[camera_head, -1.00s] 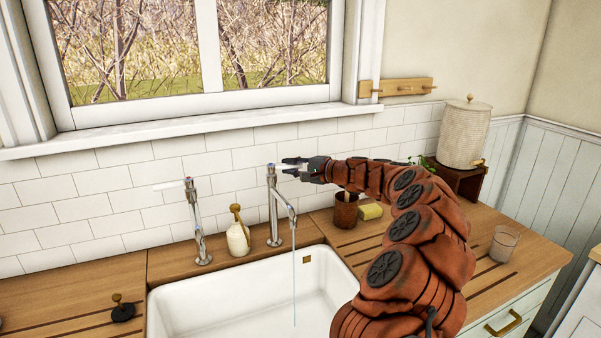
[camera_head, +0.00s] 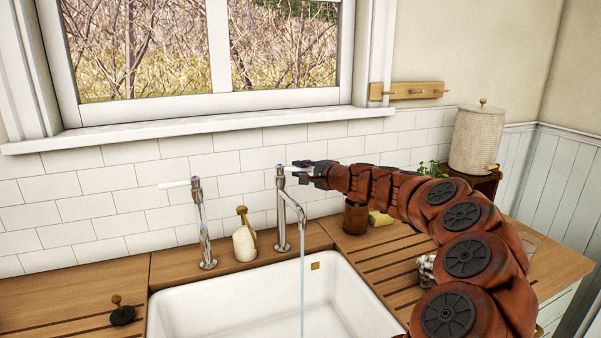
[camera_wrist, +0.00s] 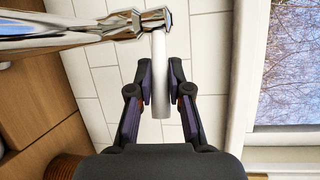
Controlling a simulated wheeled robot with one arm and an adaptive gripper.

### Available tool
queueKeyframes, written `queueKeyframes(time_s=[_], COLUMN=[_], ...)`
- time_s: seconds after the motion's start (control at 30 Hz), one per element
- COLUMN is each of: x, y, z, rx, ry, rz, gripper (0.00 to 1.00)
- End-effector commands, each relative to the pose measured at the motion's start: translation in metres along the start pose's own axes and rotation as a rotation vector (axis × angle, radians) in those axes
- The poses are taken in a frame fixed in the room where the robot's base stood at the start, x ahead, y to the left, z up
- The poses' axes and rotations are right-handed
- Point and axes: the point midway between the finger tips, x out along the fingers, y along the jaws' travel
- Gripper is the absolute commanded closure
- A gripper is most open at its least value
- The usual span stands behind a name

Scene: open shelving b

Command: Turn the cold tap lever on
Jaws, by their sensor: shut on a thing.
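Two chrome taps stand behind the white sink. The right tap (camera_head: 284,211) has a white lever, and water runs from its spout into the sink. My gripper (camera_head: 300,169) is at the top of this tap. In the wrist view its two fingers (camera_wrist: 160,88) are closed around the white lever (camera_wrist: 160,75), which joins the chrome tap (camera_wrist: 85,32). The left tap (camera_head: 201,225) has a red-marked top and a white lever (camera_head: 174,184) pointing left. No water shows at its spout.
A soap dispenser (camera_head: 244,236) stands between the taps. A brown pot (camera_head: 355,217) and a yellow sponge (camera_head: 380,218) are right of the sink (camera_head: 260,285). A wooden peg rail (camera_head: 407,90) is on the wall.

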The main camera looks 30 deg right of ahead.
Motion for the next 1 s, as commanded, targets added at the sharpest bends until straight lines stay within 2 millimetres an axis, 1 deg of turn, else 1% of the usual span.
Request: queueKeyframes(time_s=[0.13, 0.17, 0.4, 0.77, 0.87, 1.0], x=[0.0, 0.0, 0.0, -0.002, -0.009, -0.028], y=[0.0, 0.0, 0.0, 0.0, 0.0, 0.0], z=[0.001, 0.001, 0.001, 0.001, 0.0, 0.001], rx=[0.0, 0.0, 0.0, 0.001, 0.002, 0.004], ry=[-0.004, -0.004, -0.004, -0.004, -0.003, -0.004], rz=[0.0, 0.0, 0.001, 0.0, -0.001, -0.001], gripper=[1.0, 0.81, 0.56, 0.56, 0.56, 0.56])
